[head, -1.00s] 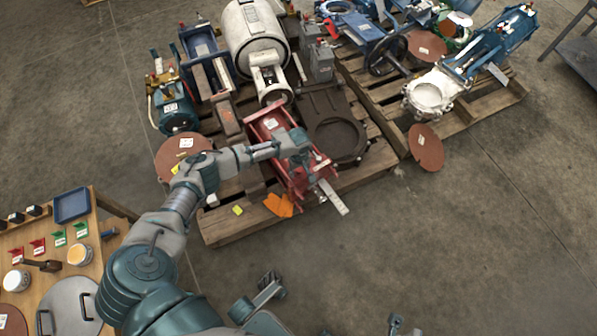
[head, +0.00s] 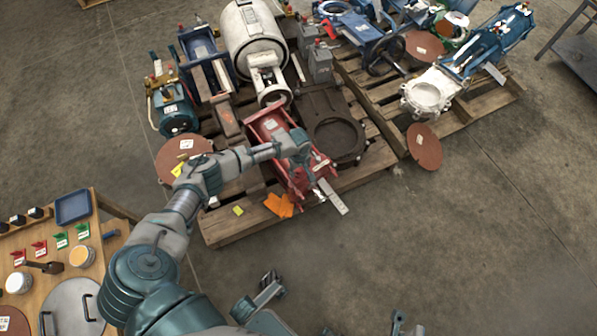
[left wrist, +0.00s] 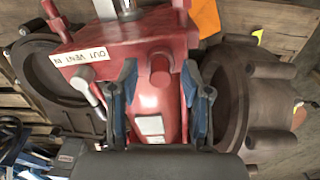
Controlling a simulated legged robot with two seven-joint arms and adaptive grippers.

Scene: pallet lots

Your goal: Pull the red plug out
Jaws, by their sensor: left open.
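The red machine (head: 272,128) lies on the near pallet in the head view. In the left wrist view its red body carries a white label (left wrist: 86,57) with dark lettering. A short round red plug (left wrist: 160,70) stands out of that body. My left gripper (left wrist: 160,88) is open, with one blue-grey finger on each side of the plug and a gap visible on both sides. In the head view the left gripper (head: 308,172) is over the near end of the red machine, and the plug is hidden there.
A dark flanged casting (head: 338,128) sits close beside the red machine. An orange cloth (head: 279,205) and a grey bar (head: 333,198) are at the pallet's near edge. A wooden table (head: 25,248) with small parts stands at left. The floor at right is clear.

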